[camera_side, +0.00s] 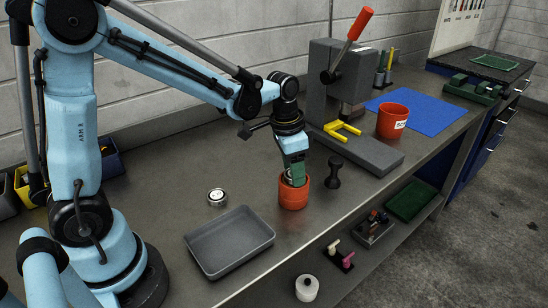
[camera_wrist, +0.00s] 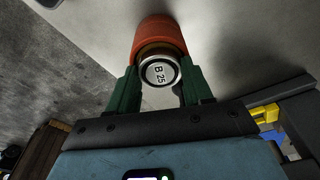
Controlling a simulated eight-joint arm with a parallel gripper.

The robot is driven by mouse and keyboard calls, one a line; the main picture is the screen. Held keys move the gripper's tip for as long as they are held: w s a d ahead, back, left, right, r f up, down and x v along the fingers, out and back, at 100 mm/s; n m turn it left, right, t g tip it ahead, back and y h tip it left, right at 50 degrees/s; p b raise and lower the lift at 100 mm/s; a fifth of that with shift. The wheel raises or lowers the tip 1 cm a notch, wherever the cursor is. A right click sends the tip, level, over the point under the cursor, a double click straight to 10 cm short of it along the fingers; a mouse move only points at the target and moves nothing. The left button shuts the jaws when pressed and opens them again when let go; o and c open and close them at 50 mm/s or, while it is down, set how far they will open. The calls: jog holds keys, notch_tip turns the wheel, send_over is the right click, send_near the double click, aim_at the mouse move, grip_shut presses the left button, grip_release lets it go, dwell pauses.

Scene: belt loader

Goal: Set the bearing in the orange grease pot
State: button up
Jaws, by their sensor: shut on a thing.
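My gripper (camera_side: 293,175) points down over the orange grease pot (camera_side: 293,199), which stands on the grey bench. Its green fingers are shut on the bearing (camera_wrist: 158,73), a silver round piece marked "B 25" in the wrist view. The fingers lie on either side of the bearing. The pot (camera_wrist: 160,35) shows right behind the bearing in the wrist view, with a brownish ring at its mouth. In the side view the fingers largely hide the bearing at the pot's rim. I cannot tell how far it is inside the pot.
Another silver round part (camera_side: 217,197) lies left of the pot, behind a grey tray (camera_side: 230,243). A black knobbed tool (camera_side: 333,172) stands close to the right of the pot.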

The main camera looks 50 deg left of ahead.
jog(key=shift+f, duration=0.25)
jog(key=o, duration=1.1)
notch_tip(320, 180, up, 12)
jog(key=s, duration=0.1)
jog(key=shift+s+a+r, duration=0.15)
jog(key=shift+s+a, duration=0.15)
jog(key=shift+a, duration=0.05)
jog(key=n+t, duration=0.4)
jog(key=t, duration=0.1)
send_near(286, 175)
jog(key=s+r, duration=0.1)
jog(key=s, duration=0.2)
jog(key=shift+s+f+n+t+y, duration=0.3)
jog(key=shift+s+f, duration=0.05)
jog(key=shift+f, duration=0.15)
